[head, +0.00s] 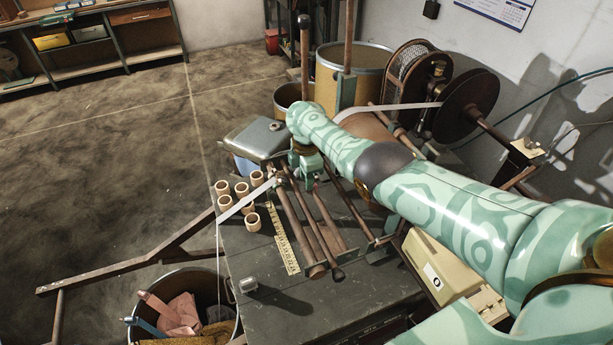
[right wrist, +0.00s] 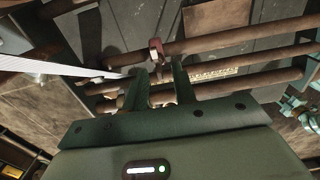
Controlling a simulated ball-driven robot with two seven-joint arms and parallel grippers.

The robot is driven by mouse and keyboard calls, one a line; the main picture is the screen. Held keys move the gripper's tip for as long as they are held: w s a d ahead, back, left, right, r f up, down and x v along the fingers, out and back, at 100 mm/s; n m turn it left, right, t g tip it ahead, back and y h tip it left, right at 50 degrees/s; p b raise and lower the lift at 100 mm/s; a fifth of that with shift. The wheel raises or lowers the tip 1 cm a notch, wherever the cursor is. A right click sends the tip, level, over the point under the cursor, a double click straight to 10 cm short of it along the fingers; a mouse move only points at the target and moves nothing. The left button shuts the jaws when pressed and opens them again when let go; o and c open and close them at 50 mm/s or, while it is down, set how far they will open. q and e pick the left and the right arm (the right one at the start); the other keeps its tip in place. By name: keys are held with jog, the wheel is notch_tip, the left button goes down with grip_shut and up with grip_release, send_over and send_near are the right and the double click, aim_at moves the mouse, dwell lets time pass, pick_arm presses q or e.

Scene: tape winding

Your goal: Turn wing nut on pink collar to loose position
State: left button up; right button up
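The pink collar (right wrist: 155,46) shows in the right wrist view as a small reddish-pink ring on a brown rod, just beyond my right fingertips. My right gripper (right wrist: 160,74) points at it, with its two dark green fingers apart. A small dark piece lies below the collar between the fingertips; I cannot tell whether it is the wing nut or which way it is turned. In the head view my right gripper (head: 308,180) hangs over the rods, and my arm and hand hide the collar. My left gripper is not in view.
Brown rods (head: 303,230) cross the dark worktable (head: 280,315). A white tape (head: 245,200) runs to them. A reel (head: 468,103) stands behind, and a bin (head: 222,290) is at the front left.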

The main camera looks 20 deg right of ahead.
notch_tip(320, 180, up, 16)
jog(key=p, duration=1)
